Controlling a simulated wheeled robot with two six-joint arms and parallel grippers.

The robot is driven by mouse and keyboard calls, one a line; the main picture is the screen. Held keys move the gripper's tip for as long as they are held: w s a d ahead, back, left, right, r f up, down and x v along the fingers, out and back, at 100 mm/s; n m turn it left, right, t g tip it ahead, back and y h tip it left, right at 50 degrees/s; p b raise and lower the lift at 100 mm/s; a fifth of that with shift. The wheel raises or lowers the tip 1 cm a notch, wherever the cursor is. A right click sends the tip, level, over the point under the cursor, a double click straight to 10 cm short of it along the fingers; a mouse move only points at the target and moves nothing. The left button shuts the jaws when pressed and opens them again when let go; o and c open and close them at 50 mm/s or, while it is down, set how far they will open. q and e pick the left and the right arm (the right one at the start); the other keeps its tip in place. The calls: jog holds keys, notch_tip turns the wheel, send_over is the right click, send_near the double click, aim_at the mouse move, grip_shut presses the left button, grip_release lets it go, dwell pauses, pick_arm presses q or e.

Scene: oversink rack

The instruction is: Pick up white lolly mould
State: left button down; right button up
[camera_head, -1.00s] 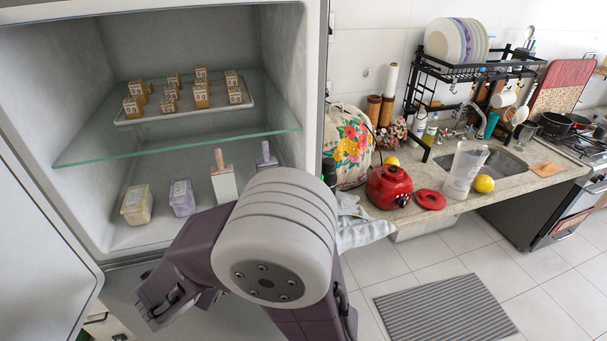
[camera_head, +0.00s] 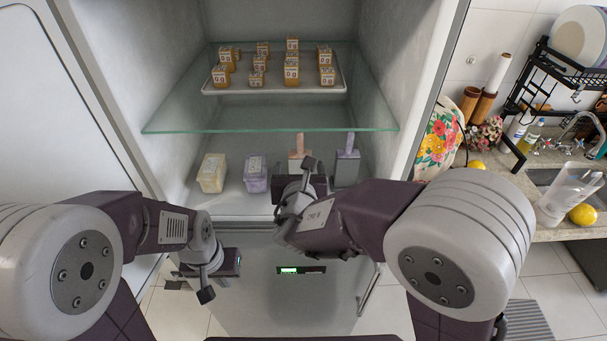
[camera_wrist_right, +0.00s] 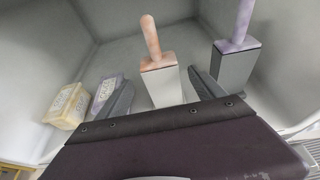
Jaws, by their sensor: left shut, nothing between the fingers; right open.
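The white lolly mould is a pale block with an orange-pink stick, upright on the freezer's lower floor. In the head view my right gripper (camera_head: 304,178) hides most of it; its stick (camera_head: 298,148) shows behind. In the right wrist view the white mould (camera_wrist_right: 163,86) stands between and just beyond the two open fingers, with no clear grip on it. My left gripper (camera_head: 212,272) is shut and empty, low in front of the freezer.
A grey mould with a purple stick (camera_head: 347,165) stands close to the right of the white one. A purple tub (camera_head: 256,178) and a yellowish tub (camera_head: 212,174) stand to the left. A glass shelf (camera_head: 270,128) with a tray of small boxes is above.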

aim_at(300, 163)
jog(key=p+x, duration=0.1)
jog(key=x, duration=0.1)
jog(key=p+x, duration=0.1)
jog(key=x, duration=0.2)
jog(key=shift+s+d+f, duration=0.1)
jog(key=shift+f, duration=0.15)
jog(key=shift+w+f, duration=0.1)
jog(key=shift+w, duration=0.1)
jog(key=shift+s, duration=0.2)
jog(key=c, duration=1.5)
jog(key=shift+w, duration=0.1)
